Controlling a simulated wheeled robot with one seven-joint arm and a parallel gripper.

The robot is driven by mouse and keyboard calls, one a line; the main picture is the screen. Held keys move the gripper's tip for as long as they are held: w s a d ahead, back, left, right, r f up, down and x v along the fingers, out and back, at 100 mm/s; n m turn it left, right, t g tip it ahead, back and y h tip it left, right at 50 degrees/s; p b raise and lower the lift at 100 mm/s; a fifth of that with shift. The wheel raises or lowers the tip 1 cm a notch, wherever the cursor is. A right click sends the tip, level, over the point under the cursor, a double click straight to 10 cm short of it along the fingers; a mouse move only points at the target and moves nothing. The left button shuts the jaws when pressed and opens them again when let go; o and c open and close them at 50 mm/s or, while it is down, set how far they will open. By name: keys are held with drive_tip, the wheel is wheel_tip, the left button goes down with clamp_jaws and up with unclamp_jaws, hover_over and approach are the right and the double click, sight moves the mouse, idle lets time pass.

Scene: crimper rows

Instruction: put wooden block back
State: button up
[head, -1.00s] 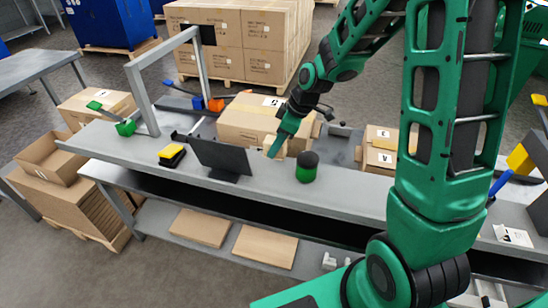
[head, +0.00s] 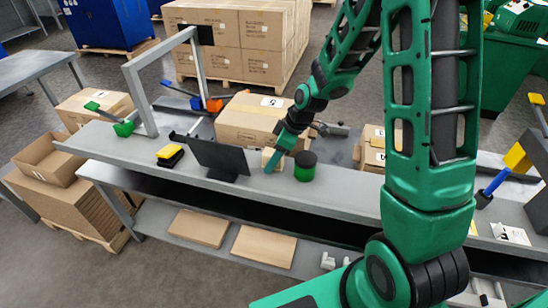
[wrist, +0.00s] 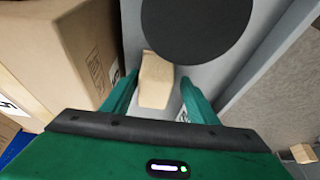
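The wooden block (head: 270,159) is small and pale. In the head view it is at the front of the grey upper shelf, between the black monitor and the green cylinder with a dark top. My gripper (head: 279,153) reaches down to it from the upper right. In the wrist view the block (wrist: 156,82) lies between the two green fingers (wrist: 159,88), with narrow gaps on both sides, so the fingers look open around it. Its contact with the shelf is partly hidden.
The dark-topped green cylinder (head: 305,167) stands close right of the block. The black monitor (head: 220,158) is on the left, with a yellow-and-black item (head: 170,154) beyond it. A large cardboard box (head: 245,122) is right behind. The grey shelf (head: 345,190) is clear further right.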

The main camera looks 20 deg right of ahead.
drive_tip(key=v, duration=1.2)
drive_tip(key=shift+r, duration=0.15)
drive_tip(key=s+d+r+m+g+h, duration=0.1)
drive_tip(key=s+d+m, duration=0.3)
drive_tip(key=s, duration=0.5)
drive_tip(key=s+d+r+m+g+h, duration=0.1)
drive_tip(key=s+d+r+m, duration=0.2)
drive_tip(key=s, duration=0.7)
drive_tip(key=s+d+r+m+g+h, duration=0.1)
drive_tip(key=s+d+r+m, duration=0.1)
drive_tip(key=s+d+m, duration=0.4)
drive_tip(key=s+m, duration=0.3)
drive_tip(key=m, duration=0.1)
drive_tip(key=shift+s+d+h, duration=0.2)
drive_tip(key=shift+d+h, duration=0.1)
